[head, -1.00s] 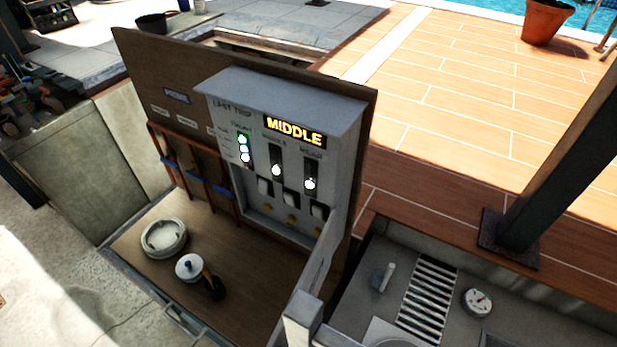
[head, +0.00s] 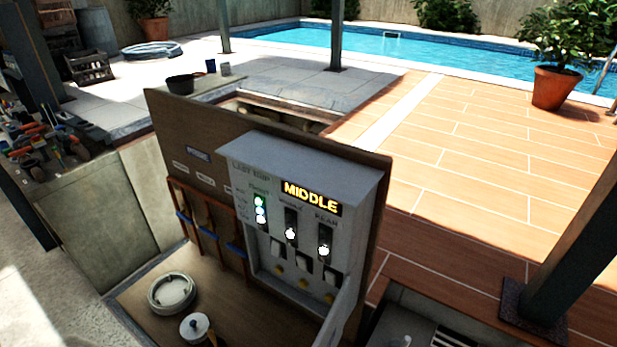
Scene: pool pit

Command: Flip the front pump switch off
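The grey pump control box (head: 262,165) stands on a brown backboard (head: 210,130) in the head view. Three dark indicator columns sit below. The left column (head: 260,212), whose small label seems to read front, shows several lit dots. The middle column (head: 291,232) and the rear column (head: 324,247) each show a bright light. Neither gripper is in view.
A round pale dish (head: 172,293) and a white-lidded pot (head: 195,328) sit on the wooden surface before the box. A dark post (head: 570,265) stands at right. The pool (head: 420,55) lies beyond the tiled deck.

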